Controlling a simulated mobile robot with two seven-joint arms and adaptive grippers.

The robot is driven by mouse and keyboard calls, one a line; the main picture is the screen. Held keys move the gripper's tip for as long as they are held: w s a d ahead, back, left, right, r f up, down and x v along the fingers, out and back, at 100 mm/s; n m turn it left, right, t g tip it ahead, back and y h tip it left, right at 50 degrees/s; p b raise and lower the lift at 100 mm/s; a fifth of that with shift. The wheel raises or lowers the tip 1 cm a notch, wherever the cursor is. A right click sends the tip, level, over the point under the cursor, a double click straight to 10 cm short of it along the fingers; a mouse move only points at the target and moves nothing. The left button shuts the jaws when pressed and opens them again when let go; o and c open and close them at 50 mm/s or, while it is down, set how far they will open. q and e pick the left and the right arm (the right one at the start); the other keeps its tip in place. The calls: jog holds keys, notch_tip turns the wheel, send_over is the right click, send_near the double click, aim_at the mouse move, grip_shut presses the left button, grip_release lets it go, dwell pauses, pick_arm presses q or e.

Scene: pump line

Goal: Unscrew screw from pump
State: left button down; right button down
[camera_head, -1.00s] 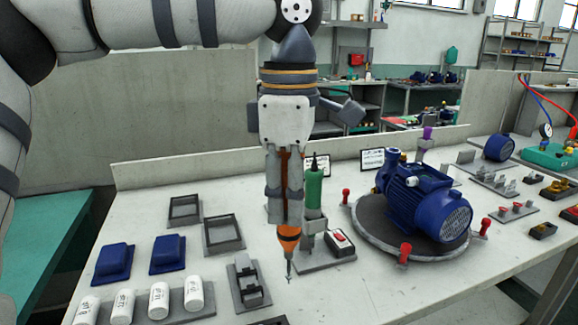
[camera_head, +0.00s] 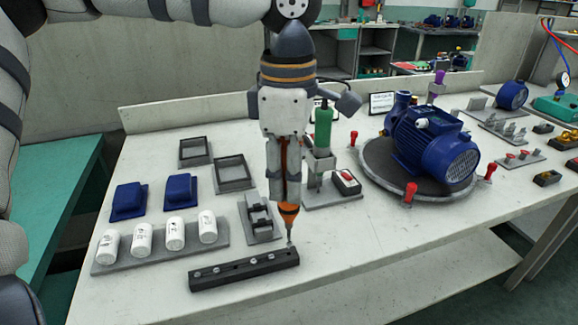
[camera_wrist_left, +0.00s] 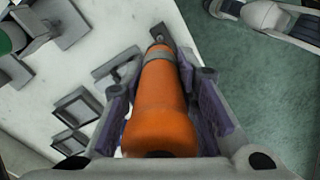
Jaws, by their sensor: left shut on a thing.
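My left gripper (camera_head: 287,190) is shut on an orange screwdriver (camera_head: 289,210), which points down. In the left wrist view the orange handle (camera_wrist_left: 160,105) lies between the fingers. The screwdriver's tip is at the right end of a black bar (camera_head: 225,277) that carries several small screws (camera_head: 253,261). I cannot tell whether the tip touches the bar or whether a screw is on it. The blue pump (camera_head: 432,140) sits on a round dark turntable (camera_head: 375,172) with red knobs, right of the gripper. My right gripper is not in view.
A green-handled tool (camera_head: 322,125) in a stand and a red-switch box (camera_head: 346,183) stand close right of my gripper. White cylinders (camera_head: 175,233), blue blocks (camera_head: 180,191) and dark frames (camera_head: 233,173) are at the left. The front right of the table (camera_head: 370,245) is clear.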

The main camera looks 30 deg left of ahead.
pick_arm(q)
jog(key=shift+f, duration=0.1)
dwell(0.5)
jog(key=shift+f, duration=1.1)
dwell(0.6)
jog(key=shift+s+d, duration=0.1)
jog(key=shift+d, duration=0.05)
dwell(0.3)
jog(key=shift+s+d, duration=0.6)
jog(key=shift+d, duration=0.1)
jog(key=shift+r, duration=0.1)
dwell(0.4)
jog(key=shift+r, duration=1.4)
